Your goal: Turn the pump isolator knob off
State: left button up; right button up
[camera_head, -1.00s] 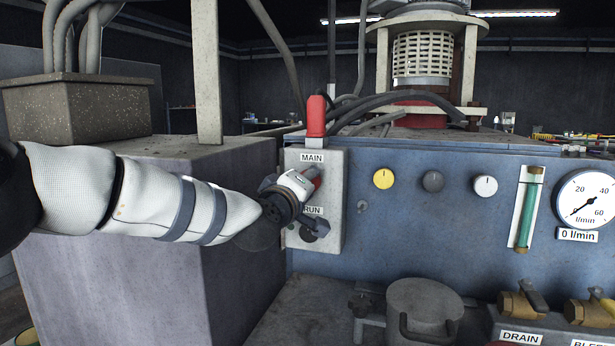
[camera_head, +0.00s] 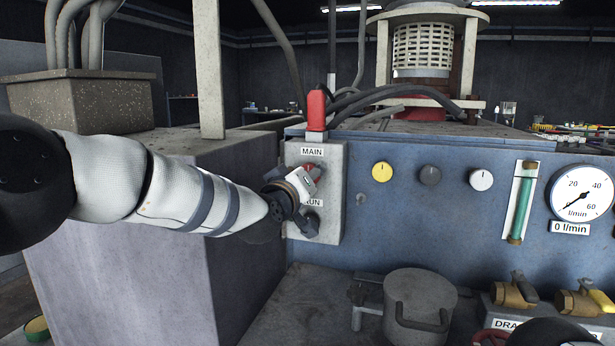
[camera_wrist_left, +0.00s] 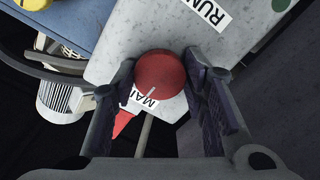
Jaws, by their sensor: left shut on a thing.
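A red round knob (camera_wrist_left: 160,76) with a short white line sits on the pale grey switch box (camera_head: 332,215), under the label MAIN (camera_head: 312,152). In the left wrist view its line points towards the MAIN label (camera_wrist_left: 146,98), which is partly hidden. My left gripper (camera_head: 304,193) is at this knob, with one finger on each side, shut on it. In the head view the gripper hides most of the knob. No label reading pump isolator is visible. My right gripper is not in view.
A red-capped post (camera_head: 316,110) stands on top of the box. A lidded pot (camera_head: 420,300) is below, and a concrete block (camera_head: 160,240) is left under my arm.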

pick_arm(q)
jog(key=o, duration=1.2)
jog(key=shift+c, duration=0.2)
jog(key=v, duration=1.2)
